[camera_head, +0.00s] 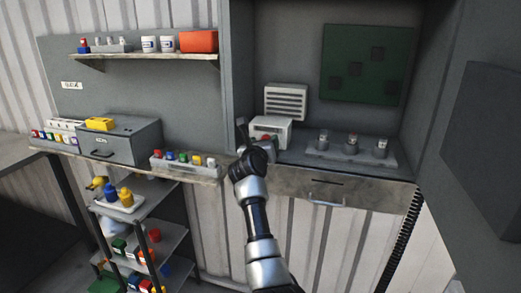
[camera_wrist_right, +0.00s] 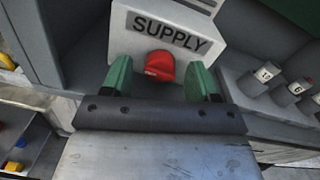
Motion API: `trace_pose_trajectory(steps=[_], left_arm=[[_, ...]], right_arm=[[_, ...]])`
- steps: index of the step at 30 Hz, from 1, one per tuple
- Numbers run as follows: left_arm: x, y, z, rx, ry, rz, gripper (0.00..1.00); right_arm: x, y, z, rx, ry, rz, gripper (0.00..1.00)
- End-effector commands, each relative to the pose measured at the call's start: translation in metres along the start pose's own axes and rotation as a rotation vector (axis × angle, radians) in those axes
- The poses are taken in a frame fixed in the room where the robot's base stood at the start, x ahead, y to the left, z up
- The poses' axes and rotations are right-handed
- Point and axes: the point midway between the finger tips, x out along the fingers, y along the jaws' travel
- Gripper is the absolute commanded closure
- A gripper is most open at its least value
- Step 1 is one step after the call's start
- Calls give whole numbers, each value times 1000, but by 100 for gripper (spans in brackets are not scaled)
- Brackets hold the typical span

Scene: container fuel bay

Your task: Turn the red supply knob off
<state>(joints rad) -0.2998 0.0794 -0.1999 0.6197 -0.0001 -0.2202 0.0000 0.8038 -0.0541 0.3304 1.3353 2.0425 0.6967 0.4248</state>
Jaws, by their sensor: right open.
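The red supply knob (camera_wrist_right: 160,65) sits on the front of a white box (camera_wrist_right: 203,27) labelled SUPPLY in the right wrist view. My right gripper (camera_wrist_right: 164,75) is open, with one green finger on each side of the knob and a visible gap to both. I cannot tell how deep the fingertips reach beside it. In the head view the white box (camera_head: 271,128) stands inside the grey cabinet, and my right arm reaches up to it. The knob is only a small red patch there, mostly hidden by my wrist. My left gripper is not in view.
To the right of the box, several grey numbered cylinders (camera_head: 351,143) stand on a tray. A vented white panel (camera_head: 286,101) is behind the box. The cabinet's left wall is close to my gripper. A shelf with a bin of coloured items (camera_head: 186,165) lies left.

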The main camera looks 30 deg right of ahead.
Motion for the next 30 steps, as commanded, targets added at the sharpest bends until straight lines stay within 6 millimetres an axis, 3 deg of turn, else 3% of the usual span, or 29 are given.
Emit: trace_pose_trajectory(steps=[16, 21, 30], left_arm=[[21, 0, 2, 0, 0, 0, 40], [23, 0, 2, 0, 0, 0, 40], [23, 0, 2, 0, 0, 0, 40]], right_arm=[[-91, 1, -3, 1, 0, 2, 40], [-102, 0, -1, 1, 0, 1, 40], [-103, 0, 0, 0, 0, 1, 40]])
